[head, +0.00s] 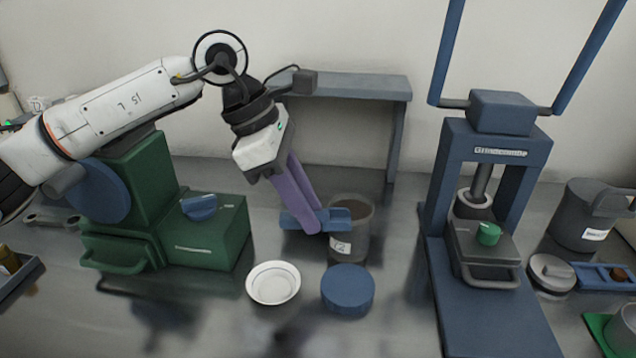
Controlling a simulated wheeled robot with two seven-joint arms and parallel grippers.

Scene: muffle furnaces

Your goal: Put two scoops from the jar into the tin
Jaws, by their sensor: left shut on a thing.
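My left gripper (308,222), with purple fingers, is shut on a blue scoop (338,218) that it holds roughly level. The scoop's right end overlaps the left front of the jar (353,243) in the head view; whether they touch I cannot tell. The jar is a see-through grey-brown container, open at the top, with a white label and dark contents. A grey cup (622,326) on a green mat at the right edge, partly cut off, may be the tin; I cannot be sure. My right gripper is out of view.
A white dish (273,283) and a round blue lid (347,291) lie in front of the jar. A green machine (205,250) stands left, a blue press (497,250) right. Beyond it are a dark labelled pot (581,215) and a round grey thing (551,272). A blue-grey shelf (360,86) stands behind.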

